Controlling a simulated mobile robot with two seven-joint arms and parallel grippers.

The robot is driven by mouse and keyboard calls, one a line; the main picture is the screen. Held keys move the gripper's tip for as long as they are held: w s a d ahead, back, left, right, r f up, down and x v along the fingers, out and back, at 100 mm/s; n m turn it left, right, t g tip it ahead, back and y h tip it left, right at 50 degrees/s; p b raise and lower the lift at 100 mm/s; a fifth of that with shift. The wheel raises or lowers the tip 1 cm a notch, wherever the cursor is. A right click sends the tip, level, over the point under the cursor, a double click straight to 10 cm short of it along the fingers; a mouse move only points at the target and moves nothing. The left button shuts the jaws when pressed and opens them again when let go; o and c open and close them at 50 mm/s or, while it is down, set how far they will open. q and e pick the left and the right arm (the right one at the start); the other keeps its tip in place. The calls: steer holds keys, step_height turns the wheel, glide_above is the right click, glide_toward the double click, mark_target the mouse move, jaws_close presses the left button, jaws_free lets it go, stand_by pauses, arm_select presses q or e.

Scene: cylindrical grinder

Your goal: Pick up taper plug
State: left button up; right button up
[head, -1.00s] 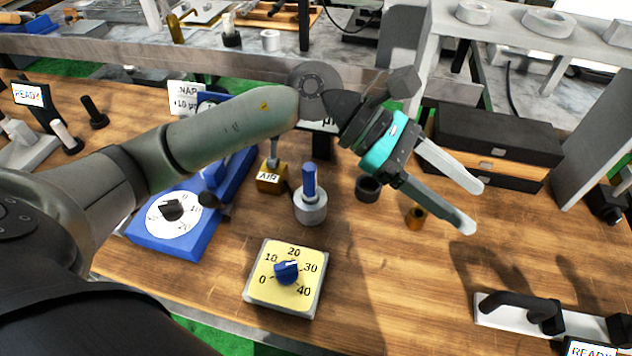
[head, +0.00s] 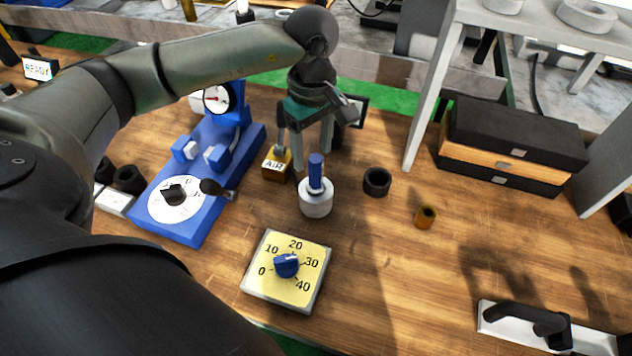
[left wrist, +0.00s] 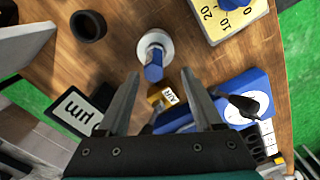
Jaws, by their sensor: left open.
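The taper plug, as I take it, is the upright blue handle (head: 316,172) on a pale grey round body (head: 316,203), standing on the wooden bench. It also shows in the left wrist view (left wrist: 153,66), just ahead of the fingertips and roughly centred between them. My left gripper (head: 312,158) is open and empty, its fingers pointing down just behind the plug's handle. In the left wrist view the left gripper (left wrist: 159,76) shows its two fingers well apart. Whether a finger touches the handle cannot be told. My right gripper is not in view.
A brass AIR block (head: 276,165) stands close left of the plug, and a blue gauge stand (head: 190,215) lies further left. A yellow dial box (head: 286,272) is in front. A black ring (head: 377,181) and brass bushing (head: 425,217) stand right.

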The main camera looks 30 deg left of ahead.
mark_target(316, 173)
arm_select(q)
steer(key=f, duration=0.8)
steer(key=shift+w+d, duration=0.15)
steer(key=shift+w, duration=0.25)
jaws_close()
stand_by(1.0)
